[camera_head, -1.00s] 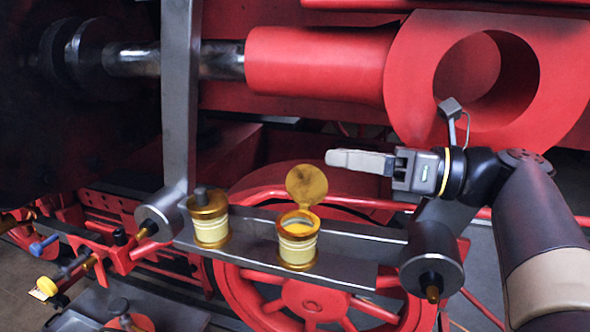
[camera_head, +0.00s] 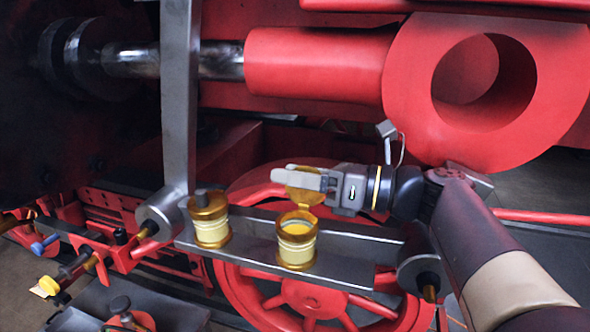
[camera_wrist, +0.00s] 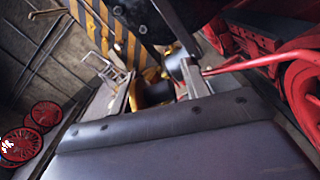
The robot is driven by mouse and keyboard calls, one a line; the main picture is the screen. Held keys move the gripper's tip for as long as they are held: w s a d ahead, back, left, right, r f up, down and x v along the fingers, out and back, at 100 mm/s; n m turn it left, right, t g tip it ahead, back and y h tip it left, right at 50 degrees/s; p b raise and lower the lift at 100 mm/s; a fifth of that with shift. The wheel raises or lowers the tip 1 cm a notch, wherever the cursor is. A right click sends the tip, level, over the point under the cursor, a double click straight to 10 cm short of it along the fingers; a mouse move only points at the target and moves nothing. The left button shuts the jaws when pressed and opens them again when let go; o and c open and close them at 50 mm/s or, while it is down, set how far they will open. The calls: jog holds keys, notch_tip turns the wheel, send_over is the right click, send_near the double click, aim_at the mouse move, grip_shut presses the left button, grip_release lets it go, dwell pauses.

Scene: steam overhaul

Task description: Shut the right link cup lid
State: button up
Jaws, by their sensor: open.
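The right link cup (camera_head: 297,243) is a cream-banded brass cup on the grey shelf, with its mouth open and yellow inside. Its round brass lid (camera_head: 309,198) stands up at the back of the rim, swung open. My gripper (camera_head: 280,175) points left across the lid, above the cup, and its pale fingers hide part of the lid. The gripper is open. Whether the fingers touch the lid I cannot tell. In the wrist view the fingers (camera_wrist: 160,82) reach forward with blurred brass shapes between and beyond them.
A second brass cup (camera_head: 210,222), its lid down, stands to the left on the grey shelf (camera_head: 345,262). A grey upright bar (camera_head: 180,100) rises left of it. The red rod (camera_head: 315,65) with its big ring end is above. A red wheel (camera_head: 310,298) lies below.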

aim_at(288, 190)
jog(key=c, duration=0.8)
